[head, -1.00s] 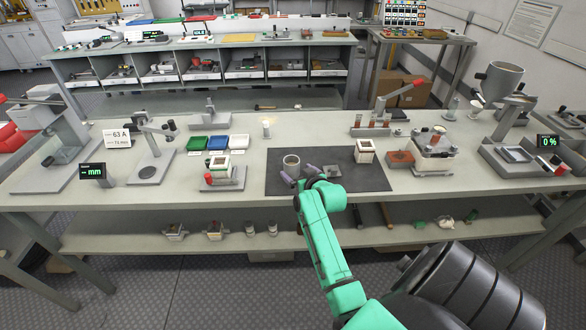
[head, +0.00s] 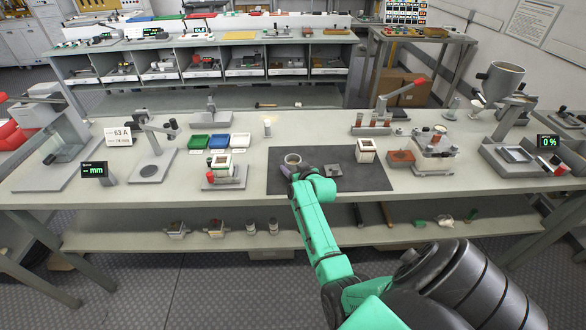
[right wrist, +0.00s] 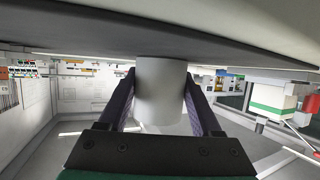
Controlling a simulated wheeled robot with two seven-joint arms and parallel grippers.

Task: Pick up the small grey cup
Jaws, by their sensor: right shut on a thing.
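The small grey cup (head: 292,158) is round, with an open top, and stands upright on the dark mat (head: 345,182) near the front of the bench. My right gripper (head: 289,169) is at the front of the cup. In the right wrist view, which is upside down, the pale cup (right wrist: 160,90) sits between both fingers of the right gripper (right wrist: 160,100), which are shut on its sides. The cup's base looks to meet the mat there, with no clear gap. My left gripper is not in view.
On the mat, a small dark grey block (head: 333,170) lies right of the cup and a white-framed block (head: 367,150) stands farther right. A fixture with a white block (head: 222,168) stands to the left. Green, blue and white trays (head: 219,141) sit behind left.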

